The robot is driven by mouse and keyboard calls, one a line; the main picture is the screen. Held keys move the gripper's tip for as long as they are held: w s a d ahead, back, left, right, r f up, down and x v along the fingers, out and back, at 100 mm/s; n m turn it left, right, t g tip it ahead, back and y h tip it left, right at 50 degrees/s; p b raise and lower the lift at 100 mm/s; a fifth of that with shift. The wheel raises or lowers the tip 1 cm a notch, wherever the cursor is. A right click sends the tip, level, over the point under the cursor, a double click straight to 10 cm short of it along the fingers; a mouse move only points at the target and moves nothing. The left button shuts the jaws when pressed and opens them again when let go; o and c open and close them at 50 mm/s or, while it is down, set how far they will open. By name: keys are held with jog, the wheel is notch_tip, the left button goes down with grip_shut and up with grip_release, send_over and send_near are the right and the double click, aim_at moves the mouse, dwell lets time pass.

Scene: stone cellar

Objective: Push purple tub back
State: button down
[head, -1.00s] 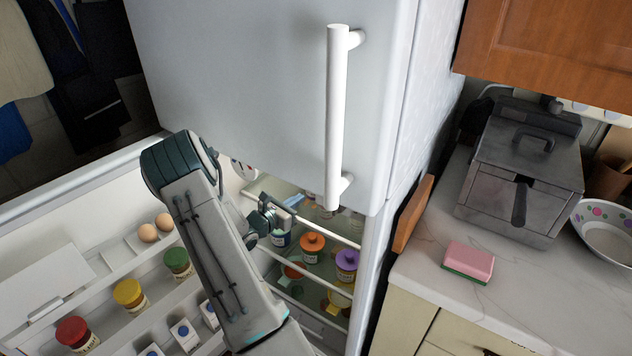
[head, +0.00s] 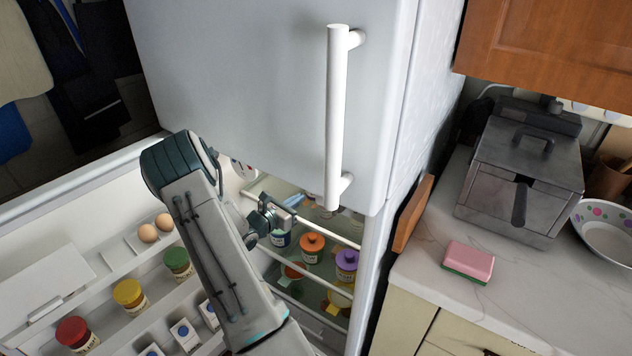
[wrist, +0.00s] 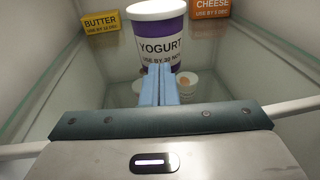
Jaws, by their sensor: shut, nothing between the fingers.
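The purple tub (wrist: 158,38) is white with a broad purple band and a label reading YOGURT. It stands upright on a glass shelf in the fridge, straight ahead in the wrist view. I cannot make it out in the head view, where the upper fridge door hides most of that shelf. My gripper (wrist: 160,86) is shut and empty. Its pale blue fingers point at the lower middle of the tub and overlap its base; I cannot tell whether they touch it. In the head view my gripper (head: 291,201) reaches into the fridge opening.
A yellow butter box (wrist: 102,22) is left of the tub and an orange cheese box (wrist: 210,9) right. A purple-lidded jar (head: 346,262) and an orange-lidded jar (head: 312,246) stand lower down. The white upper door (head: 260,90) overhangs the opening.

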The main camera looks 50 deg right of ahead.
aim_at(303, 204)
jog(key=shift+d, duration=0.15)
jog(key=shift+d+b, duration=0.3)
jog(key=shift+d, duration=0.55)
jog(key=shift+d, duration=0.1)
jog(key=shift+d, duration=0.45)
jog(key=shift+d+r+b, duration=0.15)
jog(key=shift+d+b, duration=0.05)
jog(key=shift+b, duration=0.1)
